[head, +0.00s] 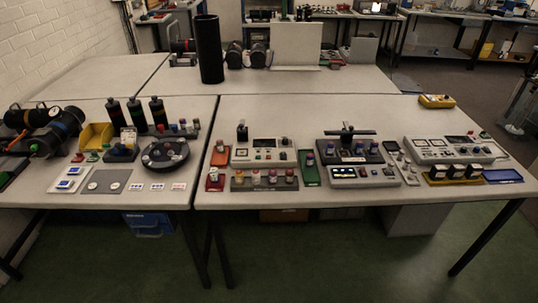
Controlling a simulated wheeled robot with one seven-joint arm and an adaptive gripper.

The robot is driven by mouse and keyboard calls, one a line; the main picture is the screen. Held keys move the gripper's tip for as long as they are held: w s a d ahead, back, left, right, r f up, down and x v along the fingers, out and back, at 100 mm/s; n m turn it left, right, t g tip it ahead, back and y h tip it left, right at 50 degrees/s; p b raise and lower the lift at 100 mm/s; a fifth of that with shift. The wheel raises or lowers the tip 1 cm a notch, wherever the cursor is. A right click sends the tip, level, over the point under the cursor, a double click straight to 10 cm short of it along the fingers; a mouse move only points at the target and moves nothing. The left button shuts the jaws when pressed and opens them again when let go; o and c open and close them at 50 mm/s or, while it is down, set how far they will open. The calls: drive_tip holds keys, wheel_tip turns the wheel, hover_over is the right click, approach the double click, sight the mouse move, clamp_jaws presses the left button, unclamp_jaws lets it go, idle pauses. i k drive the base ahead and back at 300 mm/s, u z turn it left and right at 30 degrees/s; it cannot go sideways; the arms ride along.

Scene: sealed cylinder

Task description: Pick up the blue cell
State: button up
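No piece is plainly recognisable as the blue cell at this size. Several small capped pieces stand in a row (182,127) behind the black round device on the left table, and some of their caps look purple or blue. More small pieces with bluish-purple tops stand in a dark holder (347,159) on the right table. A grey rack (265,187) at the right table's front holds several pieces with red, yellow and pinkish tops. My gripper is not in view.
A tall black cylinder (209,48) stands on the back table. Dark bottles (136,114), a yellow bin (95,136) and a black round device (165,153) crowd the left table. A blue tray (503,176) lies at the right front. The right table's back strip is mostly clear.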

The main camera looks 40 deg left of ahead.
sight(309, 158)
drive_tip(key=u, duration=1.3)
